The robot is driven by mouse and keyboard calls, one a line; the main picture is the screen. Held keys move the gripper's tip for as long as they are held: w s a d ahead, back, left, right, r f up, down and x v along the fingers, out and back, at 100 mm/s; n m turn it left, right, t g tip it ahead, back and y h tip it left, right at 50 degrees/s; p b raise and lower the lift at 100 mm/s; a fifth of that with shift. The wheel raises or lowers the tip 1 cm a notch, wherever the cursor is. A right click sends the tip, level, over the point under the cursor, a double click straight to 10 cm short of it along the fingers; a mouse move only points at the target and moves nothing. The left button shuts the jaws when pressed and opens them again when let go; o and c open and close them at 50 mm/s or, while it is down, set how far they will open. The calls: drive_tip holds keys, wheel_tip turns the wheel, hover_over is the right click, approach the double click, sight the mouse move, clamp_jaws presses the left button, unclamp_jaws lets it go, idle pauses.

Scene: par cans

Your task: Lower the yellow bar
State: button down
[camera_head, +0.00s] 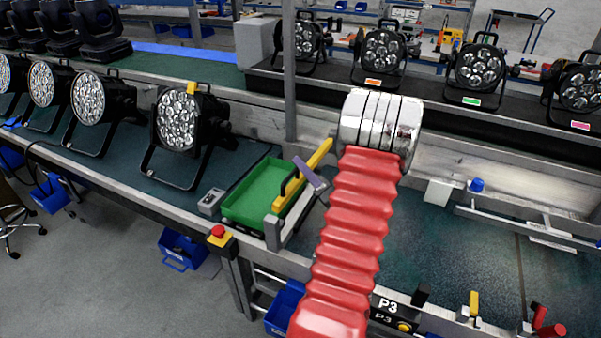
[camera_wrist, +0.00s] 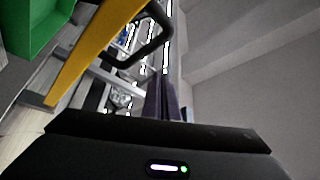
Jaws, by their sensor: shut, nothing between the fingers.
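The yellow bar (camera_head: 318,155) slants up to the right from beside a grey post (camera_head: 272,232) at the right end of the green tray. A black handle (camera_head: 290,182) sits on the bar's side. In the wrist view the yellow bar (camera_wrist: 88,62) crosses the upper left, with the looped black handle (camera_wrist: 160,48) on its right. My gripper (camera_head: 302,166) has purple fingers, shut and empty, close to the handle's right side. In the wrist view my gripper (camera_wrist: 167,95) points up just below the handle; I cannot tell whether they touch.
The green tray (camera_head: 247,192) stands left of the bar on the bench. A par can (camera_head: 178,122) stands farther left, and a red button (camera_head: 218,232) is at the front edge. My red arm covers the bench right of the bar. More lamps line the back belt.

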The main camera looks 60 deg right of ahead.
drive_tip(key=s+f, duration=0.4)
drive_tip(key=s, duration=0.5)
drive_tip(key=shift+d, duration=0.2)
drive_tip(key=shift+w, duration=0.1)
